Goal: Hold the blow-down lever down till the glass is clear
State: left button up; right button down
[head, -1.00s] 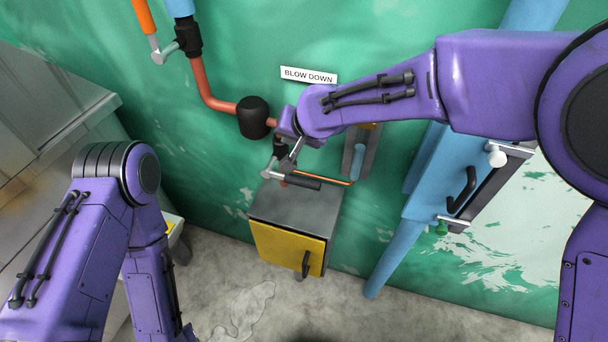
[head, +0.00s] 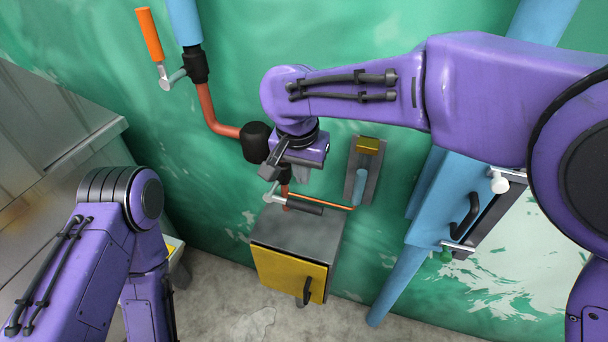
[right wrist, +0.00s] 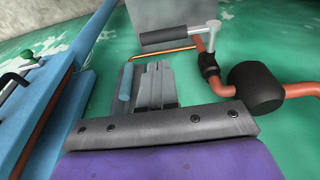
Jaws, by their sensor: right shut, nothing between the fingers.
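The blow-down lever (head: 305,206) is a black grip on a silver arm, standing out to the right from the pipe above the grey box. It also shows in the right wrist view (right wrist: 172,34). The glass (head: 361,184) is a narrow tube on a grey wall plate, with blue in it; it is also in the right wrist view (right wrist: 125,82). My left gripper is out of sight.
A grey box with a yellow door (head: 290,276) stands below the lever. A red pipe with a black bulb (head: 256,142) runs beside my right gripper. An orange-handled valve (head: 149,35) is at upper left. A blue pipe (head: 398,272) stands at right.

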aim_at(307, 205)
jog(key=f, duration=0.3)
jog(key=w+f, duration=0.1)
jog(key=f, duration=0.3)
jog(key=w+f+p, duration=0.1)
jog(key=f, duration=0.2)
jog(key=shift+w+d+f, duration=0.1)
jog(key=shift+d+f, duration=0.25)
jog(key=shift+f, duration=0.05)
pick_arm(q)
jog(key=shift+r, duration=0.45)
